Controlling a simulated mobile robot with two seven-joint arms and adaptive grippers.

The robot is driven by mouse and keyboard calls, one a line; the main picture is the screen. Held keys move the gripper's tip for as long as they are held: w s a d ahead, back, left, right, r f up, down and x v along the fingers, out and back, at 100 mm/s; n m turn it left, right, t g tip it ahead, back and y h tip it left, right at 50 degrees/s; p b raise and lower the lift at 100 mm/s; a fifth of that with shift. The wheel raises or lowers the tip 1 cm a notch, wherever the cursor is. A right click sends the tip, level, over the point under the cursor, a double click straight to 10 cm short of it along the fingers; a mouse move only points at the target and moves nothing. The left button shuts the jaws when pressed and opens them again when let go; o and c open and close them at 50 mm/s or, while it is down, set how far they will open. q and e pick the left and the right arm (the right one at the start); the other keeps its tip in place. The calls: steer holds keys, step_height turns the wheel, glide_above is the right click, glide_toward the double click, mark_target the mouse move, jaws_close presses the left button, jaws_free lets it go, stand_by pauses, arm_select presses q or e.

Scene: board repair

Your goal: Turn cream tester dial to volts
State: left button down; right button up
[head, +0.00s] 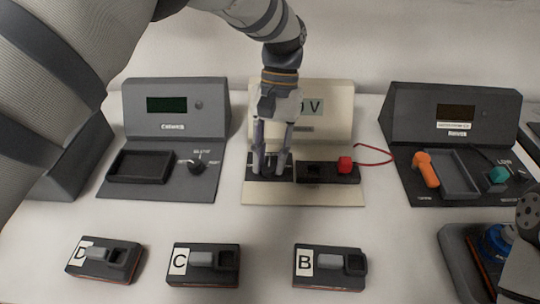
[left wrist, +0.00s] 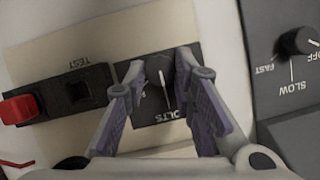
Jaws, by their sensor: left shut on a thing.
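The cream tester (head: 316,95) stands at the back middle, with a display whose visible part ends in "V". Its black dial plate (left wrist: 183,116) carries lettering that reads "OLTS", the rest covered by a finger. The dark dial (left wrist: 160,72) has a white line pointing toward that lettering. My left gripper (head: 270,170) reaches down from above onto the dial plate. In the left wrist view its two fingers (left wrist: 160,85) stand on either side of the dial and are shut on it. Fingers hide much of the dial in the head view.
A grey station (head: 175,130) stands left, a dark station (head: 450,120) right. Modules D (head: 103,262), C (head: 206,265) and B (head: 330,267) lie in front.

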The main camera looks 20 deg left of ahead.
stand_by(0.5)
arm_select(q)
steer(key=c, duration=1.3)
jaws_free()
steer(key=shift+c, duration=0.2)
steer(key=v, duration=1.2)
